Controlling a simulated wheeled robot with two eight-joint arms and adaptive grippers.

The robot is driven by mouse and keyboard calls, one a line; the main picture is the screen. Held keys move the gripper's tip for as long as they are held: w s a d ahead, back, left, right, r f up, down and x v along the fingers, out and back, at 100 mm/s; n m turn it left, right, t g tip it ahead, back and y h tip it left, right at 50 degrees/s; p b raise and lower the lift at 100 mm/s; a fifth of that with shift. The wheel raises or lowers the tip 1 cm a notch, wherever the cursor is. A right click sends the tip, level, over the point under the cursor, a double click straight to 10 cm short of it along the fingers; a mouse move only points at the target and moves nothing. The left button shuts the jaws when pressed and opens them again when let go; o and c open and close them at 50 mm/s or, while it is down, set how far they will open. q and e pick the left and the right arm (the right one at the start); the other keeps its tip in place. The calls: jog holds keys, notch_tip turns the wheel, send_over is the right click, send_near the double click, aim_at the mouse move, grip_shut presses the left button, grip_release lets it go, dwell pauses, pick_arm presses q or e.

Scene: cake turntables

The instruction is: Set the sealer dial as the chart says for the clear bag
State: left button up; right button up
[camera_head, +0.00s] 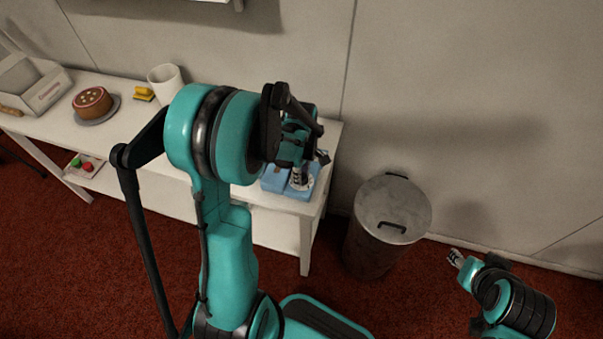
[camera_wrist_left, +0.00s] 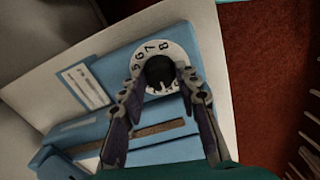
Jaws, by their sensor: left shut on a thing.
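The blue sealer (camera_head: 276,180) sits at the right end of the white table. In the left wrist view the sealer (camera_wrist_left: 118,66) shows a round white dial (camera_wrist_left: 150,49) with a black knob (camera_wrist_left: 159,69). The numbers 5, 6, 7 and 8 are readable; the rest of the dial is partly hidden by my fingers. My left gripper (camera_wrist_left: 160,78) is shut on the knob, one finger on each side. A white label (camera_wrist_left: 83,84) on the sealer has print too small to read. My right gripper (camera_head: 455,258) is at the lower right, away from the table. I cannot identify the clear bag.
The table (camera_head: 135,125) also holds a white box (camera_head: 45,92), a brown cake (camera_head: 92,101), a yellow object (camera_head: 144,94) and a white cylinder (camera_head: 165,78). A lidded metal bin (camera_head: 378,240) stands right of the table. Red floor lies open in front.

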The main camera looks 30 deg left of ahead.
pick_arm(q)
jog(key=m, duration=0.5)
jog(key=shift+m, duration=0.3)
jog(key=m, duration=0.5)
jog(key=shift+m+b, duration=0.3)
jog(key=shift+m, duration=0.1)
jog(key=o, duration=1.2)
jog(key=shift+c, duration=0.2)
